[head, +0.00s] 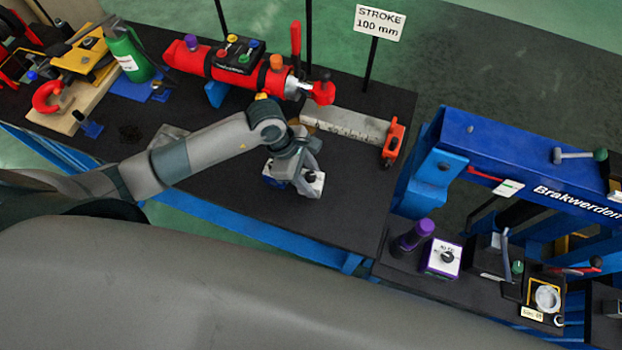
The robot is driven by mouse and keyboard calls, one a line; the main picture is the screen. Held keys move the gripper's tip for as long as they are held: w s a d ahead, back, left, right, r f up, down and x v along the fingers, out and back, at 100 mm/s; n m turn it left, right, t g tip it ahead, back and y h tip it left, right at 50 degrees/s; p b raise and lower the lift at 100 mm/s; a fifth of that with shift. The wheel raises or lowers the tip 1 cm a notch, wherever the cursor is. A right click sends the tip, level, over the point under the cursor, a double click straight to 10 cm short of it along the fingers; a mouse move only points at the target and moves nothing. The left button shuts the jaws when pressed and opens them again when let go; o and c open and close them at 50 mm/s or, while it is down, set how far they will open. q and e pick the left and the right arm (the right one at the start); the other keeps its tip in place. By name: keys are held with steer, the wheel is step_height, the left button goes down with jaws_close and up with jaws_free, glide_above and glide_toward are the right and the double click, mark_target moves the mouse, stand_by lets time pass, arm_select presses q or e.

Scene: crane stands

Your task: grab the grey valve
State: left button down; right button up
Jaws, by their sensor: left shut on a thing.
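My left gripper (302,176) reaches in over the black-topped bench and points down at a small white and blue box (272,182) near the bench's front edge. Its grey fingers are shut on a part at the top of this box, which I take to be the grey valve. The fingers and wrist cover most of that part, so its shape is hidden. The box appears to stand on the bench top. My right gripper is not in view.
A red cylinder (190,58) lies behind my left arm. A grey ruled bar (345,123) with an orange end clamp (393,142) lies just beyond the gripper. A blue frame (500,150) stands to the right. Bare bench shows right of the box.

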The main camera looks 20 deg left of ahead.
mark_target(311, 172)
arm_select(q)
steer(key=shift+w+r+b, duration=0.1)
steer(key=shift+r+b, duration=0.25)
steer(key=shift+r, duration=0.25)
step_height(311, 172, up, 2)
steer(key=shift+r+b, duration=0.1)
steer(key=shift+b, duration=0.55)
steer(key=s+d+r+b, duration=0.4)
steer(key=d+r, duration=0.3)
steer(key=d, duration=0.3)
steer(key=shift+s+d+r, duration=0.15)
steer(key=shift+s+d, duration=0.15)
steer(key=shift+s, duration=0.25)
